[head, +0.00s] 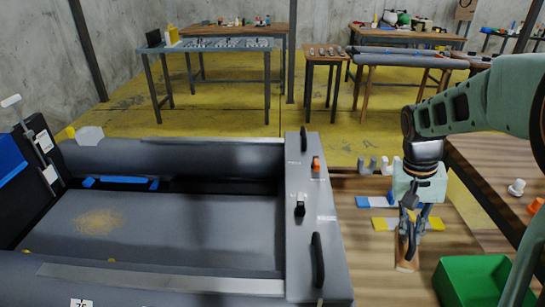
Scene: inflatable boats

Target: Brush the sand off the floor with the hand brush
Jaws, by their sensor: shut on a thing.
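The sand (98,221) is a tan patch on the grey floor (190,235) of the inflatable boat, left of centre in the head view. My gripper (408,240) is over the wooden bench at the right, pointing down, far from the sand. It is shut on a narrow tan-brown thing that looks like the hand brush (407,264). The fingers hide its upper part, and its bristles cannot be made out. I cannot tell whether it touches the bench.
A blue-and-white strip (375,202) and a yellow-and-white strip (385,224) lie near my gripper. A green bin (470,280) stands at right front. The boat's grey transom (303,225), with black handles, separates bench and boat floor. Grey tubes (180,157) border the floor.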

